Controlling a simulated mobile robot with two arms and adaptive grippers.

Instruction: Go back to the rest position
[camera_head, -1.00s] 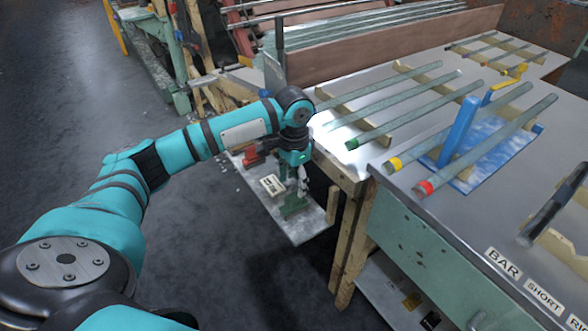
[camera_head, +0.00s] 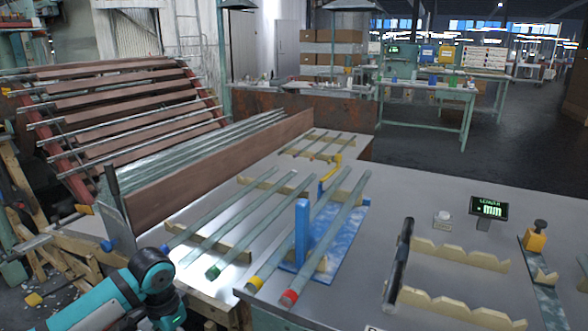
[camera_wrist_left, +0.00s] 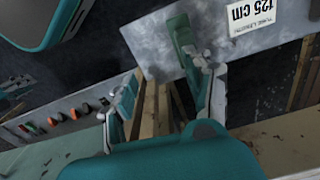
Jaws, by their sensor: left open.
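My left arm comes in at the lower left of the head view, and its teal wrist (camera_head: 150,278) is beside the table's left edge. Its fingers are below the frame there. In the left wrist view my left gripper (camera_wrist_left: 162,95) is open, with nothing between its fingers.
Glass tubes with green (camera_head: 245,232), yellow (camera_head: 300,232) and red (camera_head: 325,240) ends lie on notched wooden rests on the metal table (camera_head: 400,190). A blue stand (camera_head: 302,225) rises among them. A rack of tubes (camera_head: 130,105) stands at the back left.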

